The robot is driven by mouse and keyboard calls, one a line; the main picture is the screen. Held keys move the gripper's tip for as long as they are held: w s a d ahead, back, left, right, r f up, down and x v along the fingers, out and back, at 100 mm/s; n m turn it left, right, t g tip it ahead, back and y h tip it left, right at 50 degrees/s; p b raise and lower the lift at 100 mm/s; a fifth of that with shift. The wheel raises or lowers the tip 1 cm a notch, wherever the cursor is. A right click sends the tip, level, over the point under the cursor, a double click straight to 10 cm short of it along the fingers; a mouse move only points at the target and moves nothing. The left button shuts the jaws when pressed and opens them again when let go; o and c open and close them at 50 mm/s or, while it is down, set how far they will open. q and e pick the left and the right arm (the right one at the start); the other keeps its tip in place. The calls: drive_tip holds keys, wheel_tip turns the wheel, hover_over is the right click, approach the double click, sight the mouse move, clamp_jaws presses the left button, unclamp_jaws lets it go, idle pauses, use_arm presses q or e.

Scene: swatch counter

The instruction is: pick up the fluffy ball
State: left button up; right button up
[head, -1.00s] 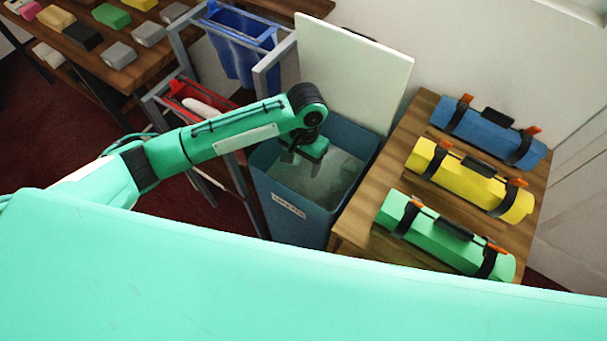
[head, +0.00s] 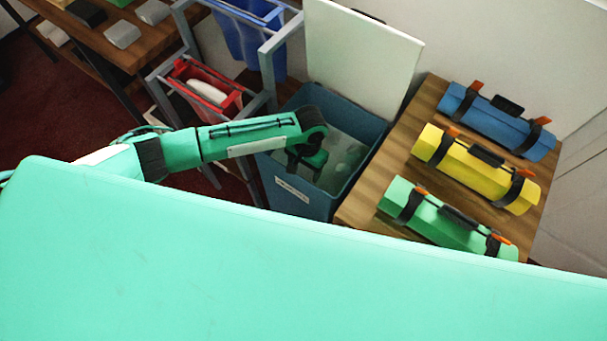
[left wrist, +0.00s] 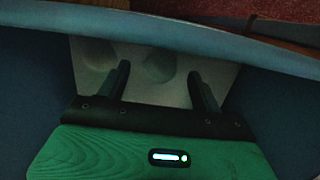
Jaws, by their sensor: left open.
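The blue bin (head: 305,203) stands in the middle of the head view, with a pale inside and a label on its front. Pale rounded shapes (head: 352,154) show dimly inside it, and I cannot tell whether one is the fluffy ball. My left gripper (head: 305,174) points down into the bin, below its rim. In the left wrist view the bin's rim (left wrist: 215,38) crosses the top. My right gripper is not in view.
A white board (head: 360,55) stands upright behind the bin. A wooden table (head: 365,205) with blue, yellow and green strapped rolls is close on the right. A grey rack (head: 262,98) with a blue and a red holder (head: 190,72) stands on the left.

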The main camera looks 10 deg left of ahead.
use_arm(q)
drive_tip(key=shift+s+f, duration=0.1)
drive_tip(key=shift+f, duration=0.55)
drive_tip(key=c, duration=0.8)
drive_tip(key=shift+o, duration=0.2)
